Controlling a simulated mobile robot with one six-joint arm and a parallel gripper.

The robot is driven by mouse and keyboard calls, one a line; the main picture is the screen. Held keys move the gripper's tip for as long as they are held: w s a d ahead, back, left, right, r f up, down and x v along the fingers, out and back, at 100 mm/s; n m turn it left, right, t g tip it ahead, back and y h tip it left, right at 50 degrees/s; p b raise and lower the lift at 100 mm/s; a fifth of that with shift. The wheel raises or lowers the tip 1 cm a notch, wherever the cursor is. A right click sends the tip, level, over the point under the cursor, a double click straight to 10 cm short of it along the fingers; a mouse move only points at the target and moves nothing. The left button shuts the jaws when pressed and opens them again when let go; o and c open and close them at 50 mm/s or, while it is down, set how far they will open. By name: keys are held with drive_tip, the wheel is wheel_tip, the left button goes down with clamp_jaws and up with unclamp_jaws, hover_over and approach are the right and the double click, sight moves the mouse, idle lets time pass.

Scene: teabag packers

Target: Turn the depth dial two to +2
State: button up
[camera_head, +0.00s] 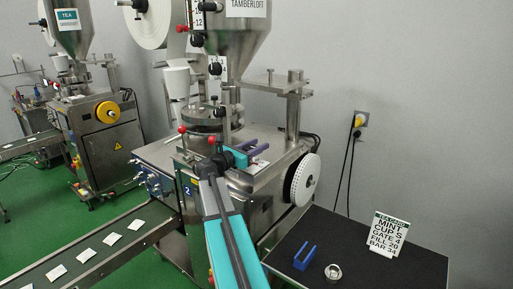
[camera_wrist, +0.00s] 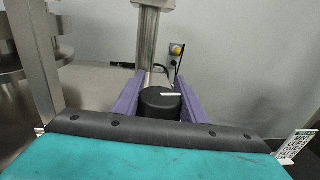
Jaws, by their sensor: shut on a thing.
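A black round dial (camera_wrist: 159,103) with a white pointer line on top stands between the purple fingers of my gripper (camera_wrist: 160,78) in the wrist view. The fingers are shut on its two sides. The white line lies nearly level, running toward the right finger. No scale or numbers around this dial can be read. In the head view my gripper (camera_head: 250,147) is over the deck of the middle packing machine (camera_head: 160,155), which carries a blue "2" label (camera_head: 187,190). There the dial is hidden by my gripper.
Other black knobs (camera_head: 215,68) sit higher on the machine beside a white scale plate. A white perforated wheel (camera_head: 304,177) is at its right side. A dark table (camera_head: 375,262) holds a blue U-shaped piece (camera_head: 304,257), a metal ring (camera_head: 333,272) and a tea card (camera_head: 389,235). A conveyor (camera_head: 140,245) carries several teabags.

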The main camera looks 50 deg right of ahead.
drive_tip(key=o, duration=1.1)
drive_tip(key=shift+c, duration=0.2)
drive_tip(key=a+b, duration=0.3)
drive_tip(key=a, duration=1)
drive_tip(key=shift+a+b, duration=0.35)
drive_tip(key=shift+a, duration=0.05)
